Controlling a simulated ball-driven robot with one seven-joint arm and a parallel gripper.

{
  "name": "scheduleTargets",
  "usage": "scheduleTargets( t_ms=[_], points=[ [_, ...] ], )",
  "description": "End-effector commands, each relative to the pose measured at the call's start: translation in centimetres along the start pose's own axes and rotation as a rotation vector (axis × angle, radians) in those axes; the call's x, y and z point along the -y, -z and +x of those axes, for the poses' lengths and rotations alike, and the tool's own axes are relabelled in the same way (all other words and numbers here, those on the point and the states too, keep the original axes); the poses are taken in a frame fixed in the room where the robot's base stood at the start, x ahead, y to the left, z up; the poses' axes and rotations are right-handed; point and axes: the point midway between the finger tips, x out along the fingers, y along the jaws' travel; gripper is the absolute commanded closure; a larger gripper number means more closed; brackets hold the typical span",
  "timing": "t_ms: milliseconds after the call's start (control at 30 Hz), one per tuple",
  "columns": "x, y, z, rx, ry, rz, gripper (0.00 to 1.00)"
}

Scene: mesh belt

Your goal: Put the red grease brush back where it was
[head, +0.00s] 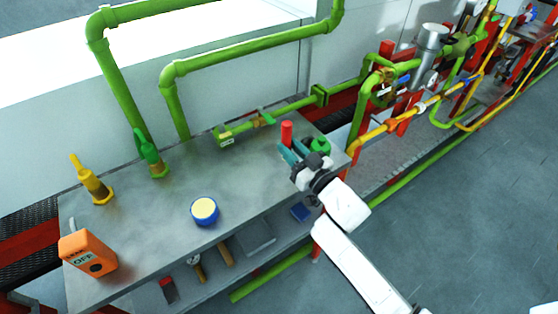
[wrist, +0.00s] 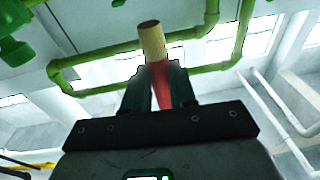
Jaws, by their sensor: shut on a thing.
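The red grease brush (head: 287,132) shows in the head view as a short red upright piece at my gripper, over the right end of the grey bench. In the wrist view the red brush (wrist: 161,84) is between the two dark fingers, with a tan round end pointing away from my palm. My gripper (head: 292,153) is shut on it; the fingers also show in the wrist view (wrist: 160,88). The fingers hide part of the brush. I cannot tell which spot on the bench or shelf it came from.
The grey bench top (head: 245,170) is clear in the middle. A green object (head: 320,145) stands close beside my gripper. A blue-yellow round tin (head: 204,211), an orange OFF box (head: 88,254), and yellow (head: 91,180) and green (head: 150,153) fittings stand left. Several items lie on the lower shelf.

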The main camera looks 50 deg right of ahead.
Motion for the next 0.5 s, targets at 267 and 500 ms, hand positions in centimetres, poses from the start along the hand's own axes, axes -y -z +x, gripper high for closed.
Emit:
scheduleTargets(
  t_ms=[267,500],
  points=[
    [0.7,-3.8,2.3,-0.001,-0.001,0.001,1.0],
    [0.8,-6.2,2.8,0.002,-0.002,0.002,1.0]
  ],
)
